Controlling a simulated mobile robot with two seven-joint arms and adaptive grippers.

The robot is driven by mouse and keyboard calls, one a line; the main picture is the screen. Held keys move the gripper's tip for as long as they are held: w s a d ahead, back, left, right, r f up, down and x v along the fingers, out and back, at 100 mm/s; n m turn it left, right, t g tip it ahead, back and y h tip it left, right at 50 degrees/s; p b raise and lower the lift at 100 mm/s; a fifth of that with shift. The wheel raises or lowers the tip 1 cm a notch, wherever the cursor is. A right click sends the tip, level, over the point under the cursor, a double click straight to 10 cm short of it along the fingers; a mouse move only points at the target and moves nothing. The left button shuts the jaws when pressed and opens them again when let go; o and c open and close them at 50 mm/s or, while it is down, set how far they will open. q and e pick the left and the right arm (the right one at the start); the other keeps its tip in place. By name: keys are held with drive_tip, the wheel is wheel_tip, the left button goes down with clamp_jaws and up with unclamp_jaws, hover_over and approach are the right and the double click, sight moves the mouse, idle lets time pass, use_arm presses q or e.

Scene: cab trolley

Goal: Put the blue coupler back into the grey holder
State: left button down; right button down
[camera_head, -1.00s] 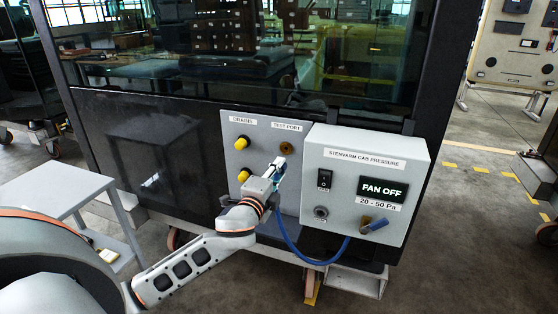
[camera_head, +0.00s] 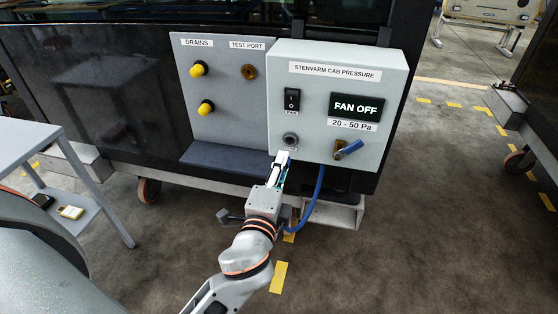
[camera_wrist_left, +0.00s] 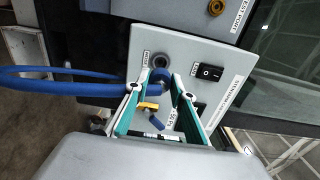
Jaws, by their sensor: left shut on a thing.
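My left gripper (camera_head: 283,158) is just below the front of the grey control box, its fingers pointing up at it. It is shut on the blue coupler (camera_wrist_left: 153,83), which shows between the fingers in the left wrist view; the head view mostly hides it. A blue hose (camera_head: 318,190) hangs from the gripper in a loop under the box. The grey holder (camera_head: 290,140), a round socket with a dark centre, is on the box's lower left, just above the fingertips. It shows just beyond the coupler in the left wrist view (camera_wrist_left: 160,61). Any contact between them is unclear. My right gripper is out of view.
The box (camera_head: 390,80) carries a black switch (camera_head: 292,100), a FAN OFF display (camera_head: 356,107) and a blue-handled valve (camera_head: 348,150) right of the gripper. The left panel has yellow drain knobs (camera_head: 198,69) and a brass test port (camera_head: 248,72). A grey table (camera_head: 25,143) stands left.

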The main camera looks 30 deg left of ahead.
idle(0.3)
use_arm(q)
drive_tip(key=shift+w+a, duration=0.1)
drive_tip(key=shift+w, duration=0.35)
drive_tip(key=x, duration=0.5)
idle(0.9)
drive_tip(key=shift+s, duration=0.1)
idle(0.9)
drive_tip(key=shift+r+p, duration=0.1)
drive_tip(key=shift+p, duration=0.25)
idle(0.9)
